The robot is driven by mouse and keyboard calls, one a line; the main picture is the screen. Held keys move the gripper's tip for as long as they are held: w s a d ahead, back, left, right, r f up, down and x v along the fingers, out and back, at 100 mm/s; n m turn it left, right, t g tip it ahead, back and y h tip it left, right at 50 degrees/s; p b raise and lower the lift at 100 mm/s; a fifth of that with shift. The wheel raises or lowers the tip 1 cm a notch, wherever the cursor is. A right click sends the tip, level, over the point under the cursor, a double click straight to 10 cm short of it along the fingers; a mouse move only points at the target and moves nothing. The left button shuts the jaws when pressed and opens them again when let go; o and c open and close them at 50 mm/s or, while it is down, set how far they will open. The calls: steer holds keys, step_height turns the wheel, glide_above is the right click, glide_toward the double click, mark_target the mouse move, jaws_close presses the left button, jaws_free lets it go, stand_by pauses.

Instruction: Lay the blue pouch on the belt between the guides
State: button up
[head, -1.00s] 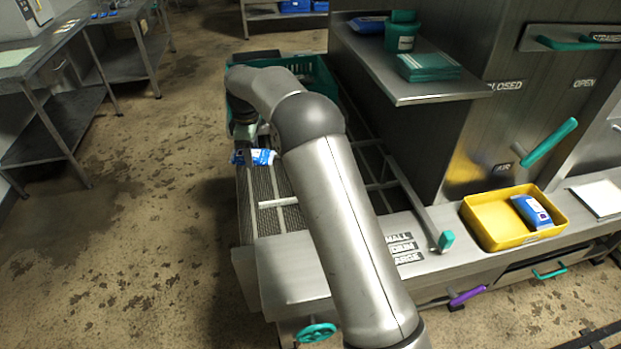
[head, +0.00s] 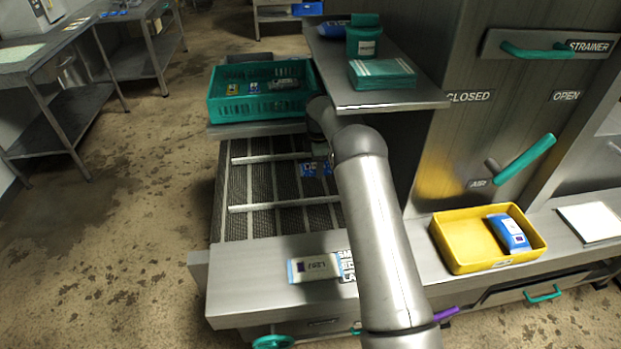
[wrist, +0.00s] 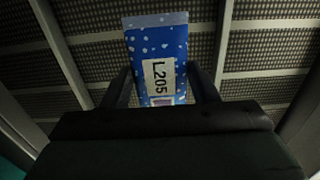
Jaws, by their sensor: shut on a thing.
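My gripper (head: 319,152) is shut on the blue pouch (head: 316,169), over the right part of the mesh belt (head: 236,185). In the wrist view the pouch (wrist: 157,45) is blue with white spots and a label reading L205, held between the two dark fingers (wrist: 162,88). Two pale guide bars cross the belt, a far one (head: 270,158) and a near one (head: 280,205). In the head view the pouch appears between them. I cannot tell whether it touches the belt. My arm hides the belt's right side.
A green crate (head: 225,108) holding several packs stands behind the belt. A pale pouch (head: 315,267) lies on the front metal plate. A steel shelf (head: 390,101) overhangs at the right. A yellow tray (head: 458,256) with another blue pouch (head: 512,233) sits at the right.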

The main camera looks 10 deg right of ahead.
mark_target(317, 185)
steer(key=shift+f, duration=3.1)
steer(key=o, duration=1)
steer(key=shift+r, duration=3.95)
